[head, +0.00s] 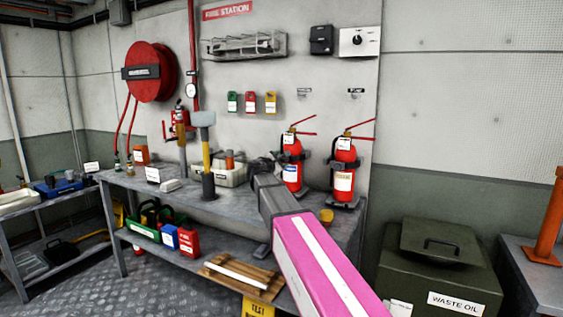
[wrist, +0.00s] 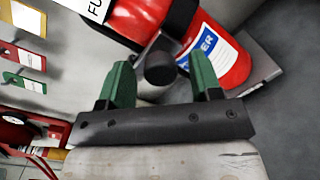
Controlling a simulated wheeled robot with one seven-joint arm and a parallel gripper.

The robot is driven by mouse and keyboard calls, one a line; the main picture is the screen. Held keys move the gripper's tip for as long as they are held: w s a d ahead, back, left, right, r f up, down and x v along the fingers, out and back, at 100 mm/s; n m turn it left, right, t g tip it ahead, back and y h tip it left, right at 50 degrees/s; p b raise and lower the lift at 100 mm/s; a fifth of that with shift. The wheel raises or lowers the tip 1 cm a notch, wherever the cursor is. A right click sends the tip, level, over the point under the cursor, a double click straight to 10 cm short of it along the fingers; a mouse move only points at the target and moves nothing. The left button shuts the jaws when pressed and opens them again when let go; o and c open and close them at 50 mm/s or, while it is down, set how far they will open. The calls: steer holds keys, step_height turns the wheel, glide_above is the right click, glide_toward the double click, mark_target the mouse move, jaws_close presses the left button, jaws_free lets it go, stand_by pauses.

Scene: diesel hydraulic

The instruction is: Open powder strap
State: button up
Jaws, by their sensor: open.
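Two red extinguishers stand at the right end of the workbench. The left one (head: 291,175) has a blue-edged label; the right one (head: 343,180) has a pale label. A dark strap (head: 302,158) goes around the left one and looks closed. In the wrist view, the blue-labelled extinguisher (wrist: 222,52) fills the top right, its label partly legible, ending in "ER". Its dark strap (wrist: 182,18) has a round black knob (wrist: 159,68). My gripper (wrist: 160,75) is open, its green fingers either side of that knob; contact cannot be told. My arm hides part of the bench.
Coloured tags (head: 251,103) hang on the wall behind. A green waste oil box (head: 440,265) stands to the right.

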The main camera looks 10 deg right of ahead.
steer(key=shift+w+d, duration=0.4)
steer(key=shift+w, duration=0.05)
jaws_close()
steer(key=shift+s, duration=0.15)
